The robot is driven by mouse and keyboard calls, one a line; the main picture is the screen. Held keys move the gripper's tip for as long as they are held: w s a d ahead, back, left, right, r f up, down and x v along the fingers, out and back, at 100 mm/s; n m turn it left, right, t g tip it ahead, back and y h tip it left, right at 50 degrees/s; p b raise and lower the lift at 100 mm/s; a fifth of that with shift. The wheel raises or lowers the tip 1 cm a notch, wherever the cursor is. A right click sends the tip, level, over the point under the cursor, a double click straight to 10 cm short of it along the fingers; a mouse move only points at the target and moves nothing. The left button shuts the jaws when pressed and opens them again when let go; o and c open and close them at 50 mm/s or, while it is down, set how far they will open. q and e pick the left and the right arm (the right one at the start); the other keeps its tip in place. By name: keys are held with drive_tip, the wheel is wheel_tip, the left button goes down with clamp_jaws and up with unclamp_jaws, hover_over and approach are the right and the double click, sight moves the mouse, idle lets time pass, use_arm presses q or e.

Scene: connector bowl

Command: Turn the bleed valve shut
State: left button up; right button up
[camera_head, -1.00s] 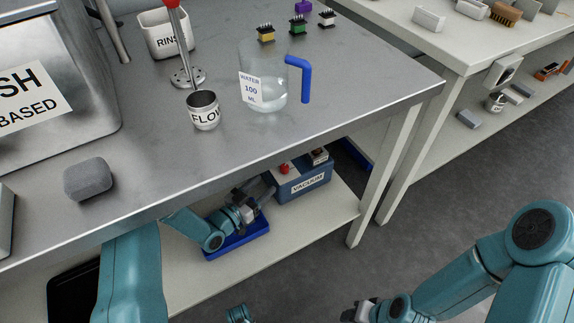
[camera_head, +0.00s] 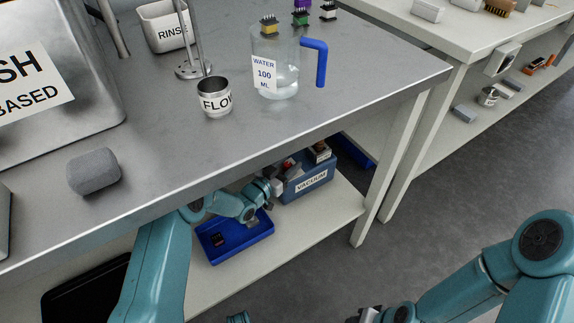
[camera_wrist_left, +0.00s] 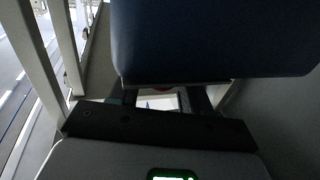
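The blue vacuum unit (camera_head: 308,182), labelled VACUUM, stands on the lower shelf under the steel bench. A small red part (camera_head: 287,164) shows on its left top; I cannot tell whether it is the bleed valve. My left gripper (camera_head: 277,186) is at the unit's left end, with its fingertips partly hidden. In the left wrist view, a dark blue body (camera_wrist_left: 210,40) covers the top and two fingers stand apart, with a sliver of red (camera_wrist_left: 163,88) between them, mostly hidden. I cannot tell whether they touch it. My right gripper (camera_head: 368,315) is cut off by the bottom edge.
A blue tray (camera_head: 215,252) with a small dark item lies on the shelf below my left forearm. The bench's front edge (camera_head: 300,135) hangs over this space. A table leg (camera_head: 385,170) stands to the right. The water jug and FLOW cup stand on the bench.

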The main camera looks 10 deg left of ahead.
use_arm(q)
drive_tip(key=c, duration=0.6)
drive_tip(key=shift+c, duration=0.2)
use_arm(e)
drive_tip(key=shift+w+d, duration=0.1)
drive_tip(key=shift+d, duration=0.05)
